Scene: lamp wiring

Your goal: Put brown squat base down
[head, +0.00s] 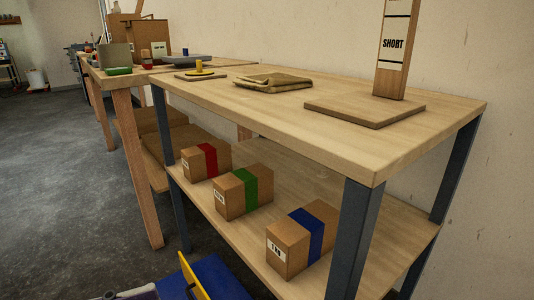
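I cannot make out a brown squat base in the head view. Neither of my grippers shows, so whether one holds the base is hidden. The wooden table (240,103) has a flat board (355,118) at its right with an upright post marked SHORT (392,45).
On the lower shelf (240,232) stand boxes with a red band (207,160), a green band (245,187) and a blue band (308,233). A second table (120,82) stands beyond. A blue and yellow object (215,280) is cut off at the bottom edge. Tabletop between cloth and front edge is clear.

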